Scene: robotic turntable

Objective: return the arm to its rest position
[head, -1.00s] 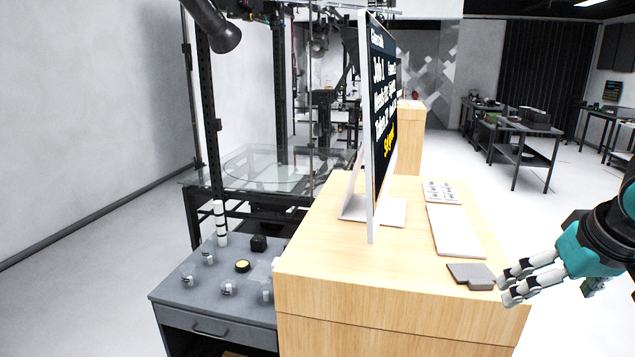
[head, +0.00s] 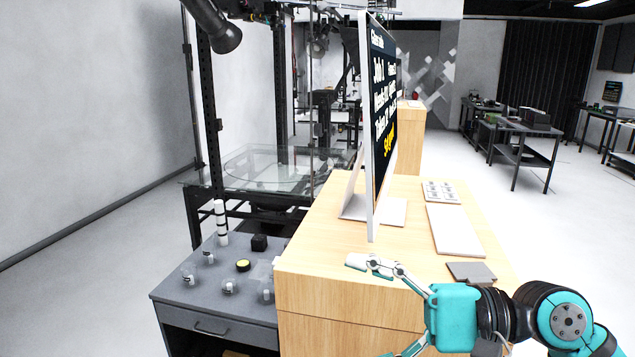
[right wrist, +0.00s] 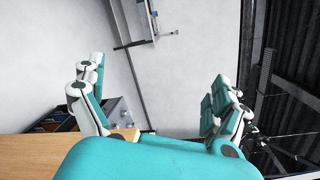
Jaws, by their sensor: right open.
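My right gripper (head: 374,308) is teal with white fingers, on a black and teal arm that comes in from the right. It is open and empty at the near side of the wooden desk (head: 320,255). In the head view its upper finger overlaps the desk top, and its lower finger is cut by the bottom edge. The right wrist view shows the fingers of the gripper (right wrist: 158,72) spread wide with nothing between them. My left gripper is in neither view.
On the desk stand a monitor (head: 382,125), a keyboard (head: 455,231), a keypad (head: 441,192) and a dark grey pad (head: 471,272). A glass turntable (head: 265,170) stands behind. Open floor lies right.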

